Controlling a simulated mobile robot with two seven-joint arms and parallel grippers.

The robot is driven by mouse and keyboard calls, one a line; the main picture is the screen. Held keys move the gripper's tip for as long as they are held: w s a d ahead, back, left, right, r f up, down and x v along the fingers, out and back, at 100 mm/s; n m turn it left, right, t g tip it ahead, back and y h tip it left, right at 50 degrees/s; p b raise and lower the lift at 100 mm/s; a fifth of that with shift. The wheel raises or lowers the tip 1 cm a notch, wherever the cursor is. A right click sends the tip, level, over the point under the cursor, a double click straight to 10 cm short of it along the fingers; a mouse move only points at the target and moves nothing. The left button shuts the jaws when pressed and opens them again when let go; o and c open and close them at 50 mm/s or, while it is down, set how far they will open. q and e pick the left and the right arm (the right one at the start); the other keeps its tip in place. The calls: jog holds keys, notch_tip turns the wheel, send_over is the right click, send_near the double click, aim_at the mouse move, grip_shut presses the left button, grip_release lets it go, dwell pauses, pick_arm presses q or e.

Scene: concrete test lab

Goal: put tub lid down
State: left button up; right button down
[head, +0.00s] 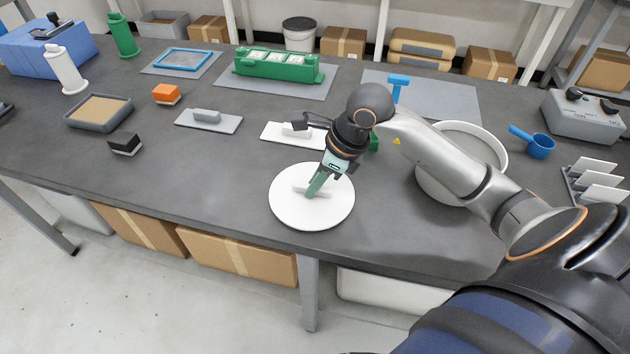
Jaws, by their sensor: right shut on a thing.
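The tub lid (330,214) is a round white disc at the front middle of the table. My right gripper (312,190) comes down over it from the right and is shut on the lid's raised grip at its centre. The lid looks level and at or close to the table top; I cannot tell whether it touches. The round white tub (505,158) stands open to the right, partly hidden behind my right arm. My left gripper is not in view.
A white plate with a handle (280,133) and a grey one (208,120) lie behind the lid. A blue scoop (540,146) and a rack (598,185) stand at the right. The table left of the lid is clear, and its front edge (225,228) is close.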

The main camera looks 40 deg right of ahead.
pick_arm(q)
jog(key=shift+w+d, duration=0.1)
pick_arm(e)
jog(key=c, duration=0.8)
grip_release()
jog(key=shift+c, duration=0.2)
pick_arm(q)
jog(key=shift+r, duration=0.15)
pick_arm(e)
jog(key=shift+r+p, duration=0.3)
jog(key=shift+p, duration=0.05)
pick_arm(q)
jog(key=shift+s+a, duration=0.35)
pick_arm(e)
jog(key=v, duration=1.1)
jog(key=shift+s+r, duration=0.15)
jog(key=shift+r, duration=0.1)
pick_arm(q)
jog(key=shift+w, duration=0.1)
pick_arm(e)
jog(key=shift+d, duration=0.1)
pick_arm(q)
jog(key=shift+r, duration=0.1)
